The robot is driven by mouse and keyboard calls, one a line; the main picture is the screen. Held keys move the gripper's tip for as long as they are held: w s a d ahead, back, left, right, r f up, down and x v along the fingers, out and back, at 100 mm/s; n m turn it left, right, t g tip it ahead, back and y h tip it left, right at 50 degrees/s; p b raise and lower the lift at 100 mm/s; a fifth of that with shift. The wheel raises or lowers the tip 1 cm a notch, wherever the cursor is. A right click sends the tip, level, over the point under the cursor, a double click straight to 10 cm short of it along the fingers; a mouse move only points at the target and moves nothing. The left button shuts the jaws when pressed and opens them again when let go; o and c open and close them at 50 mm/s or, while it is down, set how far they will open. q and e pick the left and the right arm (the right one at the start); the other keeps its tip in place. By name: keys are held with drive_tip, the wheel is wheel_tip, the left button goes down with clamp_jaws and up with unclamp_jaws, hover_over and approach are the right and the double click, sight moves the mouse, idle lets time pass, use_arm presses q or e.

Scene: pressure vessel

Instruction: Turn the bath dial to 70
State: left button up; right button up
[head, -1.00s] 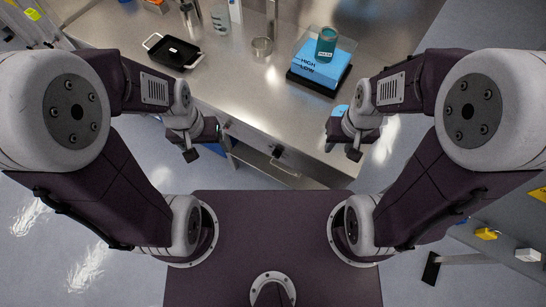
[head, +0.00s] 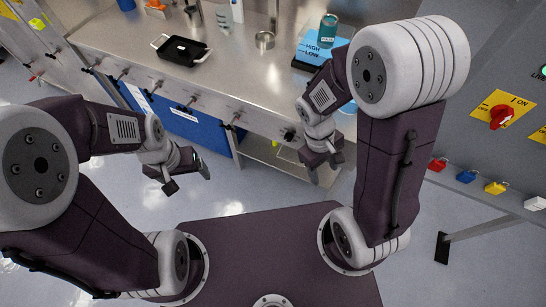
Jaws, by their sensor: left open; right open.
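I cannot make out a bath dial marked with numbers in the head view. A red rotary switch (head: 500,116) sits on a yellow plate marked ON on the grey panel at the right. My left gripper (head: 187,175) is open and empty, over the floor in front of the bench. My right gripper (head: 322,166) is open and empty, in front of the bench edge, well left of the red switch. My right arm hides part of the bench's right end.
The steel bench (head: 125,38) holds a black tray (head: 182,50), a metal cup (head: 264,40) and a blue HIGH/LOW block (head: 314,47) with a teal can (head: 328,29). Several knobs line its front. Coloured padlocks, one blue (head: 466,177), hang below the right panel. Floor at left front is clear.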

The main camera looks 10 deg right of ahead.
drive_tip(key=w+d+f+n+g+h+b, duration=0.1)
drive_tip(key=d+f+n+h+b, duration=0.35)
drive_tip(key=f+n, duration=0.3)
drive_tip(key=n+t+h+b, duration=0.2)
drive_tip(key=n+t+b, duration=0.9)
drive_tip(key=n+t, duration=1.05)
approach(287, 139)
drive_tip(key=w+d+n+g, duration=0.1)
drive_tip(key=w, duration=0.1)
drive_tip(key=w+d+r+n+g, duration=0.1)
drive_tip(key=w, duration=0.2)
drive_tip(key=w+d+r+n+g, duration=0.1)
drive_tip(key=w, duration=0.1)
drive_tip(key=shift+w+d+b, duration=0.15)
drive_tip(key=shift+w+b, duration=0.05)
drive_tip(key=shift+b, duration=0.1)
clamp_jaws()
